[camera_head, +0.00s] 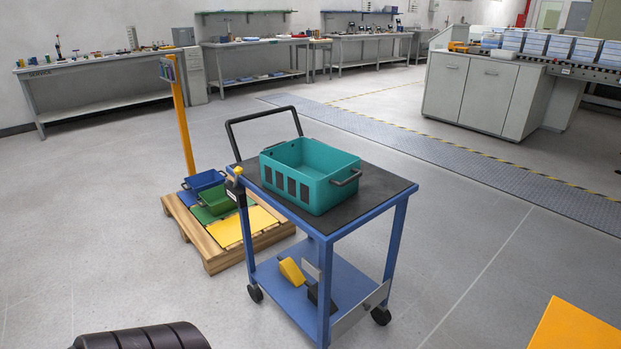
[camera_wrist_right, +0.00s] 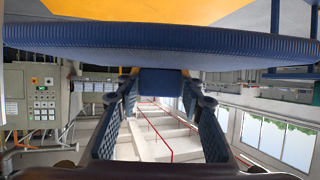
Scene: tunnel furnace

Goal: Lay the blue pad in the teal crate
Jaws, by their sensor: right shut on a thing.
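The teal crate (camera_head: 309,174) stands upright on the black top of a blue trolley in the head view, and its visible inside looks empty. The blue pad (camera_wrist_right: 160,40) spans the upper part of the right wrist view, with a broad ribbed edge. My right gripper (camera_wrist_right: 160,84) is shut on a blue block-like part of the pad, one finger on each side. The pad's far side is hidden. The head view shows neither the pad nor my right gripper. My left gripper is not in view.
The trolley (camera_head: 390,189) has a black push handle and a lower shelf with a yellow item (camera_head: 291,271). A pallet (camera_head: 222,258) with blue and green bins stands left of it. An orange surface (camera_head: 577,327) enters at the bottom right. Floor right of the trolley is clear.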

